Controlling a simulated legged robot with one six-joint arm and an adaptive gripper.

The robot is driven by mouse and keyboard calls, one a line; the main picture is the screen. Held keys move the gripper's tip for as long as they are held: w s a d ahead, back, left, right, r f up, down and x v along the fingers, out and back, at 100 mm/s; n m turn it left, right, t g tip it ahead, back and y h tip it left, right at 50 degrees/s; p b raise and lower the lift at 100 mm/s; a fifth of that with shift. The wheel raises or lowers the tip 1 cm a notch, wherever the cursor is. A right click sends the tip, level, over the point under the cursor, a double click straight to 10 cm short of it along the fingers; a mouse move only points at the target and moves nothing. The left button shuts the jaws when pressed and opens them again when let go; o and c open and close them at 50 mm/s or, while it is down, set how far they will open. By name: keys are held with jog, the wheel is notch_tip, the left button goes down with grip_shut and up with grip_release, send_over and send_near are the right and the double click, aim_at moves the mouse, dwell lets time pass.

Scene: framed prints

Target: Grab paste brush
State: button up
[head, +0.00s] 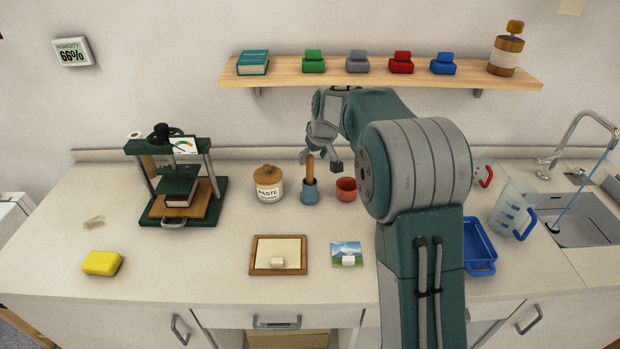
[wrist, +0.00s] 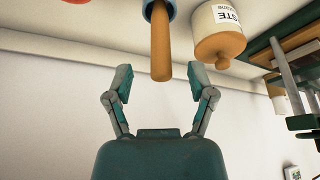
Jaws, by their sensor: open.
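The paste brush (head: 310,168) stands handle up in a small blue cup (head: 310,195) on the counter. Its wooden handle (wrist: 160,45) also shows in the wrist view, with the blue cup rim around it at the top edge; the bristles are hidden in the cup. My gripper (head: 320,160) is open just above and around the handle's height. In the wrist view my gripper (wrist: 160,72) has its two fingers spread, one on either side of the handle's end, apart from it.
A paste jar (head: 268,184) with a wooden lid stands left of the cup, and a red cup (head: 346,188) stands right. A green press (head: 178,180) is further left. A wooden shelf (head: 380,78) hangs above. A framed board (head: 279,254) and a picture (head: 346,252) lie in front.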

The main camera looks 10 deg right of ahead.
aim_at(310, 167)
jog(key=x, duration=0.5)
jog(key=shift+f, duration=0.25)
grip_shut()
